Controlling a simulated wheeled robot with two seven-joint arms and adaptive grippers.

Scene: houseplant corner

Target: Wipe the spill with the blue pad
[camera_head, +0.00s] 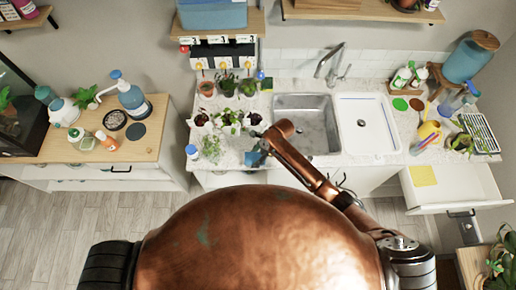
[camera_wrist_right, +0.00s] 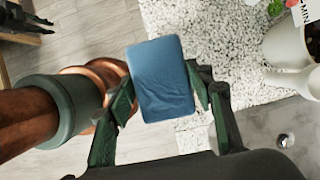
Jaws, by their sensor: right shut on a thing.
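The blue pad (camera_wrist_right: 163,80) is a flat, rounded rectangle between the dark green fingers of my right gripper (camera_wrist_right: 160,105), which is shut on it. In the head view the pad (camera_head: 256,159) shows small and partly covered near the front edge of the pale speckled counter (camera_head: 232,158), left of the sink. In the wrist view the counter lies behind the pad, with wood floor to the left. I cannot tell whether the pad touches the counter. I cannot make out a spill in either view.
Small potted plants (camera_head: 229,119) stand just behind the pad, and a seedling clump (camera_head: 211,147) and white bottle (camera_head: 192,152) are left of it. A white pot (camera_wrist_right: 288,42) is close on the right in the wrist view. The sink (camera_head: 305,118) lies right; a drawer (camera_head: 470,185) stands open.

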